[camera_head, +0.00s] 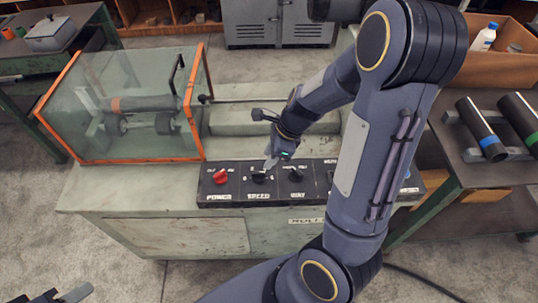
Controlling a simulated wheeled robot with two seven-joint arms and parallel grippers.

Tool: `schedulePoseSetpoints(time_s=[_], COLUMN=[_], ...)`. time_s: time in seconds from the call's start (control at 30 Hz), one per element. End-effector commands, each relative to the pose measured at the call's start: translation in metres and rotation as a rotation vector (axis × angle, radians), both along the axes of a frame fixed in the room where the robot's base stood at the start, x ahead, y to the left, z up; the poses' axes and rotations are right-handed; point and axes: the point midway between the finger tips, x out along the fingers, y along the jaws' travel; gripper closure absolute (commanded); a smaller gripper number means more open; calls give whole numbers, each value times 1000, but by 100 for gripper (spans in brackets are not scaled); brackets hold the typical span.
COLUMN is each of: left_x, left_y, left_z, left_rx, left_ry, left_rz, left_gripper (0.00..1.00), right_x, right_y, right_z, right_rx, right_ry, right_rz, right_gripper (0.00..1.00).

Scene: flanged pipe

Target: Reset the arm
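My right arm crosses the right half of the head view and reaches over the machine. My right gripper (271,163) is at the black control panel (243,191), just above the SPEED knob (259,178) and left of the WAY knob (292,175). Its fingers are small and seen at an angle, so I cannot tell whether they are open or touch a knob. The red POWER knob (220,177) is to the left and clear of the gripper. Part of my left gripper (62,297) shows at the bottom left corner, over the floor; its opening is unclear.
A clear guard with an orange frame (204,105) stands on the machine's left, with a pipe on rollers (140,104) inside. A table at right holds dark pipes (481,128). A cardboard box with a white bottle (485,37) is behind. The front floor (120,265) is clear.

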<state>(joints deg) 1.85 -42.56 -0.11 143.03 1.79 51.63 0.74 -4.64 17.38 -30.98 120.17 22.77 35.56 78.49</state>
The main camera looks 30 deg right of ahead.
Motion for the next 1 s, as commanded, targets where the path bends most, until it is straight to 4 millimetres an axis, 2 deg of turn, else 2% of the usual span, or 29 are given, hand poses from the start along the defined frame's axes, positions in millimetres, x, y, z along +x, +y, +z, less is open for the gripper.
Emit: schedulePoseSetpoints(time_s=[0.3, 0.37, 0.43, 0.57, 0.7, 0.83, 1.0], left_x=[0, 0, 0, 0, 0, 0, 0], left_y=[0, 0, 0, 0, 0, 0, 0], left_z=[0, 0, 0, 0, 0, 0, 0], left_rx=[0, 0, 0, 0, 0, 0, 0], left_ry=[0, 0, 0, 0, 0, 0, 0], left_rz=[0, 0, 0, 0, 0, 0, 0], left_gripper=[64, 64, 64, 64, 64, 64, 64], right_x=[0, -2, -7, -29, -70, -108, -142], right_y=[1, 4, 11, 32, 54, 67, 73], right_z=[2, 8, 22, 67, 112, 135, 142], right_rx=[1, 3, 6, -29, -168, -362, -588], right_ry=[-6, -29, -84, -281, -538, -712, -806], right_rz=[9, 44, 135, 449, 888, 1266, 1608], right_gripper=[67, 67, 67, 67, 67, 67, 67])
